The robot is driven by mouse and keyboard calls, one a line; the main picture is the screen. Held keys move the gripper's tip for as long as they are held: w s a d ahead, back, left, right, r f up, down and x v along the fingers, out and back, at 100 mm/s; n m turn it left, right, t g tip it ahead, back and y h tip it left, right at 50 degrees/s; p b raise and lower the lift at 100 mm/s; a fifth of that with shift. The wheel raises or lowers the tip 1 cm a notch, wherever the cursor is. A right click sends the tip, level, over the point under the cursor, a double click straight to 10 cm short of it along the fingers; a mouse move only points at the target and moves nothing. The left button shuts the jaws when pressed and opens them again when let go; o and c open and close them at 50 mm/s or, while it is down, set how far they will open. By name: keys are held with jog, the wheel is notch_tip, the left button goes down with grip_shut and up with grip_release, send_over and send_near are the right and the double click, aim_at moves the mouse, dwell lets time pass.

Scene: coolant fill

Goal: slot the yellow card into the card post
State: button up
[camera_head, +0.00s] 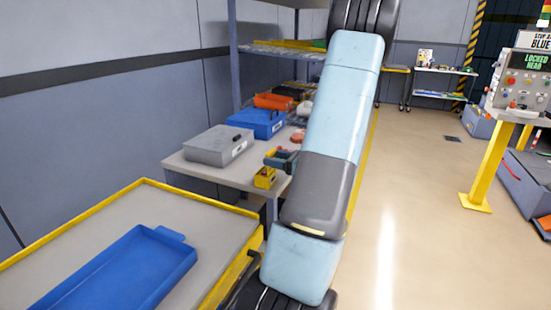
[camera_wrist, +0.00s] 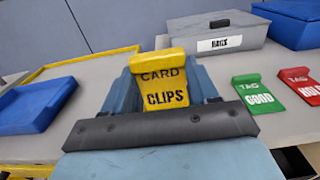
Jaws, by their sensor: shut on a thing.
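The yellow card (camera_wrist: 163,90), lettered "CARD CLIPS", has a raised lip at its top edge. My gripper (camera_wrist: 166,84) is shut on it, with a blue finger on either side. In the head view the yellow card (camera_head: 265,178) and my gripper (camera_head: 281,160) are at the front right edge of the grey table. I cannot tell whether the card touches the tabletop. I cannot make out a card post for certain in either view.
A green "GOOD" tag (camera_wrist: 259,93) and a red "HOLD" tag (camera_wrist: 300,84) lie right of my gripper. A grey "RAGS" box (camera_wrist: 228,40) and a blue box (camera_head: 256,123) stand behind. A yellow-edged bench bears a blue tray (camera_head: 125,270). Open floor (camera_head: 420,220) lies right.

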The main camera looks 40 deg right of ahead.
jog(key=shift+f, duration=1.95)
jog(key=o, duration=1.1)
jog(key=v, duration=1.3)
jog(key=shift+s, duration=0.4)
jog(key=shift+d+f, duration=0.1)
jog(key=w+a+r+n+g+y, duration=0.1)
jog(key=w+a+r+n+g, duration=0.15)
jog(key=a+n+g, duration=0.4)
jog(key=w+a+r+n+g+y, duration=0.1)
jog(key=w+a+r+n+g, duration=0.2)
jog(key=a, duration=0.7)
jog(key=w+a+r+n+g+y, duration=0.1)
jog(key=a+r+n+g, duration=0.3)
jog(key=a, duration=0.5)
jog(key=s+a+r+n+t+h, duration=0.1)
jog(key=s+a+r+n+h, duration=0.4)
jog(key=a+n, duration=0.2)
jog(key=s+a+r+n+t+h, duration=0.1)
jog(key=s+a+r+n+h, duration=0.3)
jog(key=n, duration=0.7)
jog(key=s+a+r, duration=0.1)
jog(key=a+r, duration=0.1)
jog(key=a, duration=0.1)
jog(key=shift+a+h, duration=0.4)
